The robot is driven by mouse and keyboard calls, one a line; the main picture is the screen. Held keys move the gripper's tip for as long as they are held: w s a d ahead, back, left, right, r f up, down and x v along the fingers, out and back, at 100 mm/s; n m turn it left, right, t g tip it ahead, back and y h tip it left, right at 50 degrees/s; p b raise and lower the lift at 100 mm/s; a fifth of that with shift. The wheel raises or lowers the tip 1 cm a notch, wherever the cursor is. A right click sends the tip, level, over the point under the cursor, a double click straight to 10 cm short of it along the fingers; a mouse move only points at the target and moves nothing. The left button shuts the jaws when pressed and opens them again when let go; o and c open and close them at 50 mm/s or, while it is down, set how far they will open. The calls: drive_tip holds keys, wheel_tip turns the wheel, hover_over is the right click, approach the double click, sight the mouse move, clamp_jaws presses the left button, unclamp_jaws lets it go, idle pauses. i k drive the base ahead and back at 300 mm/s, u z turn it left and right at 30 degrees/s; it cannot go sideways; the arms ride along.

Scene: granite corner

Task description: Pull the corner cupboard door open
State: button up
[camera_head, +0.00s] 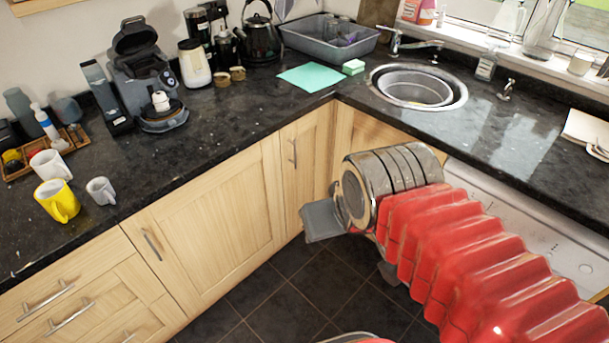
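The narrow pale wooden corner cupboard door (309,178) is on the left run of units, beside the inner corner. It looks shut, flush with its neighbour. Its upright metal bar handle (293,152) shows near the door's left edge. My gripper (318,222) is low in front of the corner, to the right of and below the handle in the picture, and appears apart from it. A grey finger part shows at its left end; the rest is hidden behind my own wrist, so its opening cannot be seen. Another pale wooden panel (358,131) meets the door at the corner, partly hidden by my arm.
A wider cupboard door (207,232) and drawers (60,305) stand to the left. The dark worktop (240,125) overhangs the units and carries a coffee machine (145,85), a yellow mug (57,201) and a sink (417,87). Dark floor tiles (285,300) in front are clear.

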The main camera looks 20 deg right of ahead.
sight(303, 143)
drive_tip(key=k, duration=0.65)
drive_tip(key=u, duration=0.7)
drive_tip(key=i, duration=1.7)
drive_tip(key=z, duration=0.4)
